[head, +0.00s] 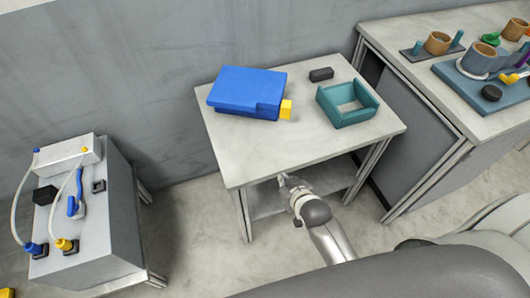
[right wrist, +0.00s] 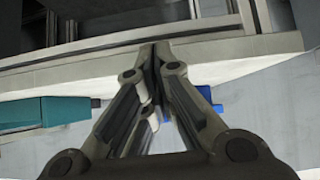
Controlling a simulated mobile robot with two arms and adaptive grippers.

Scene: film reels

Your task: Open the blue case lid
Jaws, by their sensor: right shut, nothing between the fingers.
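The blue case (head: 247,91) sits on the small grey table with its lid down. A yellow tab (head: 286,109) sticks out at its right side. My right gripper (head: 283,178) is at the table's front edge, below and in front of the case and apart from it. In the right wrist view the fingers of my right gripper (right wrist: 155,50) are together and empty, in front of the table edge. A bit of blue, likely the case (right wrist: 207,103), shows behind the right finger there. My left gripper is not in view.
A teal open box (head: 365,118) and a small black block (head: 321,74) stand right of the case on the table (head: 260,160). The table front is clear. A workbench (head: 405,75) with reels stands right, a grey machine (head: 108,205) left.

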